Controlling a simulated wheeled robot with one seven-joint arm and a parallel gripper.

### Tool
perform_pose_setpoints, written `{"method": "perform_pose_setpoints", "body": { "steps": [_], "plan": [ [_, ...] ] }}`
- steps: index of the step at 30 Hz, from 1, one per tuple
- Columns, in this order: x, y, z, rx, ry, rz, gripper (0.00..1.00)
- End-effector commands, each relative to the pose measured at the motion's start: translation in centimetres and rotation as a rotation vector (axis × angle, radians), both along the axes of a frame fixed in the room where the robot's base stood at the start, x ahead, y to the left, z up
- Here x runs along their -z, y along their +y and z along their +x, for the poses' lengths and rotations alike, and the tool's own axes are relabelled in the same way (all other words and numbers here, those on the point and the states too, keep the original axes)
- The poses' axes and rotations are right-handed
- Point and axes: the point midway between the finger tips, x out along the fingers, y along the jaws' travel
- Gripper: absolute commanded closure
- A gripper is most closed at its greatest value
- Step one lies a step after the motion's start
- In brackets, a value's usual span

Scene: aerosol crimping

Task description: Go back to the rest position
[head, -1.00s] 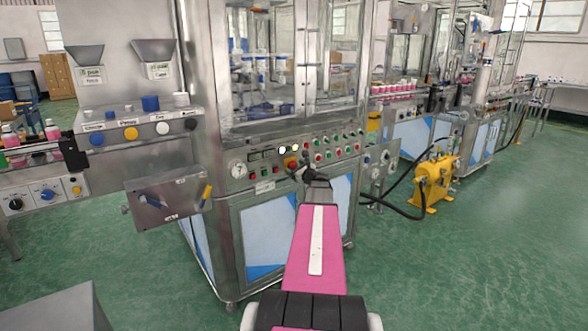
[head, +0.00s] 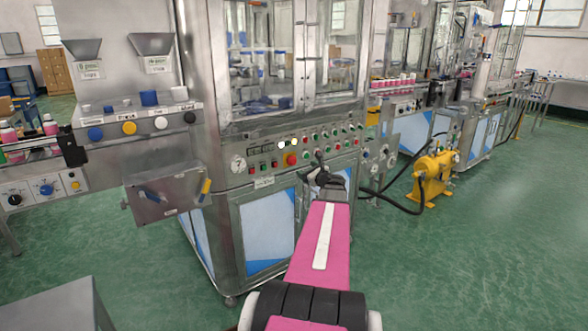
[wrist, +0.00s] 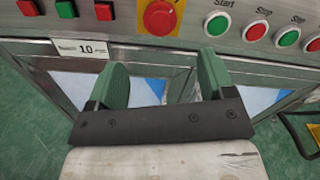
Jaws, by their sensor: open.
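My gripper (head: 318,165) is in front of the control panel of the steel machine, at the end of my pink arm. In the wrist view its two green fingers (wrist: 162,76) stand apart with nothing between them. A red mushroom button (head: 291,159) on a yellow plate sits to the left of my gripper in the head view. It also shows in the wrist view (wrist: 160,16), just above the fingertips and apart from them.
The control panel (head: 262,163) carries several red and green buttons. A steel box with a yellow handle (head: 167,193) sticks out at the left. A yellow pump (head: 433,179) with black hoses stands at the right. Green floor (head: 480,260) is clear at the lower right.

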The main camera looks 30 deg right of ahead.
Motion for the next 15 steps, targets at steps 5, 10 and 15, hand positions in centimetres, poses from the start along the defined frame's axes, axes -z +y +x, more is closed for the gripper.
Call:
{"method": "perform_pose_setpoints", "body": {
  "steps": [5,10,15],
  "plan": [
    [0.0,0.0,0.0,0.000,0.000,0.000,0.24],
    [0.8,2.2,0.5,-0.043,0.029,-0.058,0.24],
    [3.8,10.2,1.8,-0.215,0.125,-0.288,0.24]
  ]
}}
